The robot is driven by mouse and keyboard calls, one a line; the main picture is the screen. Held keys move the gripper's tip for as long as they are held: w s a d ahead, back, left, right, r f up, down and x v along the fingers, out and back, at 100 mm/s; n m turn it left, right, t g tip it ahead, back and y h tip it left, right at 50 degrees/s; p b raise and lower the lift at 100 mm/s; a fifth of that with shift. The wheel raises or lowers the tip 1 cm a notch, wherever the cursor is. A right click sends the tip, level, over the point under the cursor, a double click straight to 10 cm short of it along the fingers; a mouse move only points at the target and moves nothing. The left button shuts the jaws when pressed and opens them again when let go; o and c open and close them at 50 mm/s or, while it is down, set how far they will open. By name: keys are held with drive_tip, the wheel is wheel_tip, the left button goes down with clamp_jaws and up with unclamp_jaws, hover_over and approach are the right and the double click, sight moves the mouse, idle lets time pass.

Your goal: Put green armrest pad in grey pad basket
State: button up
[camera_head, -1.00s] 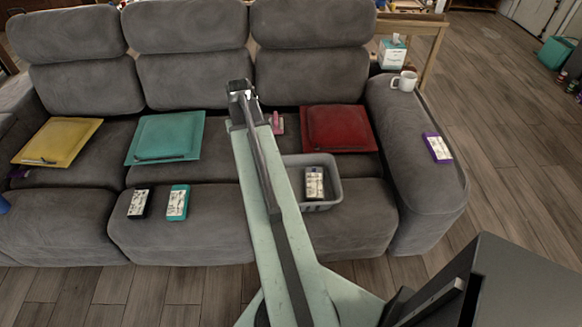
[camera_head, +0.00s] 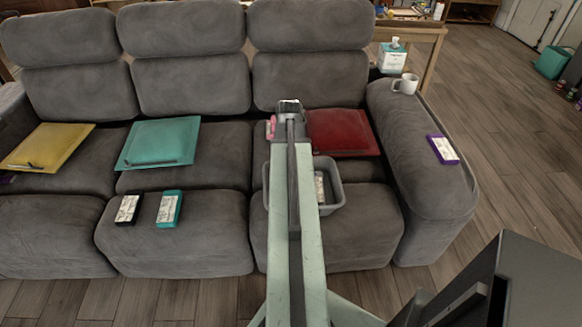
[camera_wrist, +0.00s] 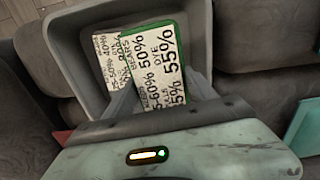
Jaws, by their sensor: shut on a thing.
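The green armrest pad (camera_wrist: 160,65) has a white printed label and a green edge. My gripper (camera_wrist: 158,92) is shut on it, seen in the wrist view. It is held over the grey pad basket (camera_wrist: 62,60), and its height above the basket floor is hard to tell. In the head view, the basket (camera_head: 334,203) sits on the sofa's right front seat, partly hidden behind my arm. My gripper also shows there (camera_head: 289,106), but the held pad is hidden. Another white-labelled pad (camera_wrist: 108,48) lies inside the basket, beside and partly behind the green one.
A black pad (camera_head: 127,209) and a teal pad (camera_head: 169,208) lie on the middle front seat. A purple pad (camera_head: 443,149) and a white mug (camera_head: 405,84) sit on the right armrest. Yellow (camera_head: 47,147), teal (camera_head: 160,142) and red cushions (camera_head: 343,132) lie further back.

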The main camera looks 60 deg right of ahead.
wheel_tip(320, 180, down, 7)
drive_tip(key=b, duration=0.6)
drive_tip(key=shift+f, duration=0.1)
drive_tip(key=o, duration=1.5)
drive_tip(key=shift+c, duration=0.2)
wheel_tip(320, 180, up, 8)
drive_tip(key=p, duration=0.8)
